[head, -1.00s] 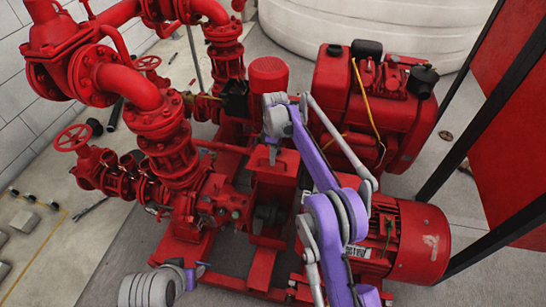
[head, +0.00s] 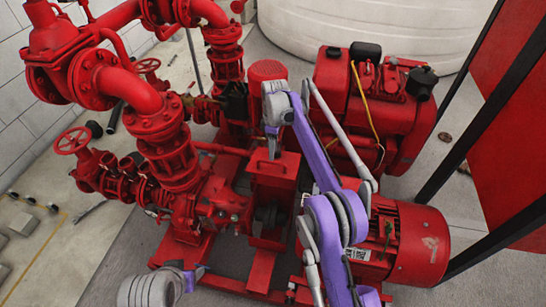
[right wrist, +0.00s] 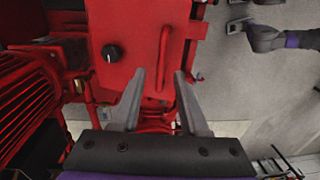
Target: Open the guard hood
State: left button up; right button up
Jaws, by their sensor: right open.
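The guard hood is a red box-like cover (head: 272,182) in the middle of the pumpset in the head view. In the right wrist view its red face (right wrist: 135,20) carries a black knob and a slim red bar handle (right wrist: 164,50). My right gripper (head: 272,152) is above the hood, fingers pointing down. In the right wrist view the right gripper (right wrist: 159,75) is open, and the handle appears between its fingertips; I cannot tell whether they touch. My left gripper (head: 199,272) is low left, apart from the hood; its jaw state is unclear.
Red pipes and valves (head: 165,130) stand on the left. A red engine (head: 365,105) is behind to the right, and a red motor (head: 415,240) is at the right. A white tank (head: 370,25) stands at the back.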

jog(key=r, duration=0.1)
jog(key=r+p, duration=0.1)
jog(key=r, duration=0.3)
jog(key=shift+w+d+r, duration=0.1)
jog(key=shift+w+r, duration=0.15)
jog(key=s+d+r+m+t+p, duration=0.1)
jog(key=s+d+r+m+t, duration=0.1)
jog(key=s+d+r+m, duration=0.35)
jog(key=s+d+r+m+t+p, duration=0.1)
jog(key=s+d+r+m+p, duration=0.1)
jog(key=s+r, duration=0.6)
jog(key=s+d+f+m+t+p, duration=0.1)
jog(key=s+d+f+m, duration=0.1)
jog(key=s, duration=1)
jog(key=s+d+f+m+t+p, duration=0.1)
jog(key=s+f+m, duration=0.4)
jog(key=s, duration=0.8)
jog(key=shift+s+d+f+t, duration=0.2)
jog(key=shift+d+f+t, duration=0.35)
jog(key=shift+f+t, duration=0.15)
